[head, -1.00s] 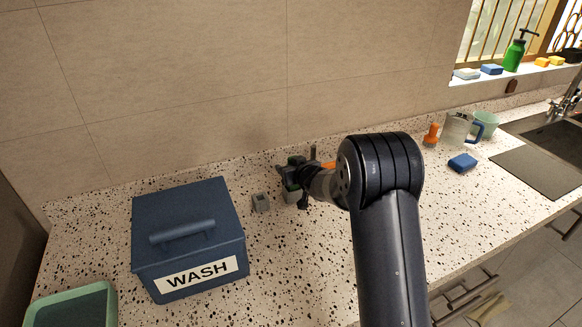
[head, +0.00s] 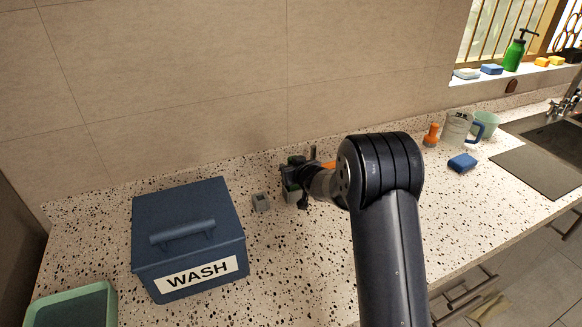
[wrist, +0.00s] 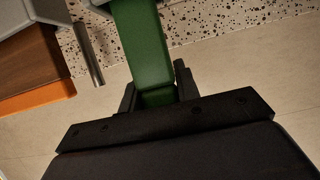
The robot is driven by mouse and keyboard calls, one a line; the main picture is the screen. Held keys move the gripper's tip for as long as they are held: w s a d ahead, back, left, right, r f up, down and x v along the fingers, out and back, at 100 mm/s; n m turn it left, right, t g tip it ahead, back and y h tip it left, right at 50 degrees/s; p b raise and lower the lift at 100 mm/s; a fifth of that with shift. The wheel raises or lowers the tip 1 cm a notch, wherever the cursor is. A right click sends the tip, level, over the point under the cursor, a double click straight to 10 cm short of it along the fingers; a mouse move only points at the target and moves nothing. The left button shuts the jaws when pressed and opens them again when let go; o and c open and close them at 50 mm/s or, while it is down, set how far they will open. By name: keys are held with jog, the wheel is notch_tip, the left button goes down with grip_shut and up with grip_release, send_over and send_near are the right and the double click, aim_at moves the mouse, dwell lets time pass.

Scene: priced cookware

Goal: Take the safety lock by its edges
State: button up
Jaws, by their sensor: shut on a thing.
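In the wrist view a green block-like piece (wrist: 145,45), which I take for the safety lock, runs between the two dark fingers of my gripper (wrist: 156,86). The fingers are shut on it, one on each side edge. In the head view my gripper (head: 299,182) is at the counter behind my arm, with a bit of the green piece (head: 296,160) showing. The arm and gripper hide most of the lock there.
A brown and orange object (wrist: 35,65) and a metal rod (wrist: 88,55) are close beside the lock.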

notch_tip(320, 180, up, 8)
jog(key=p, duration=0.7)
jog(key=shift+p, duration=0.4)
jog(key=shift+s, duration=0.1)
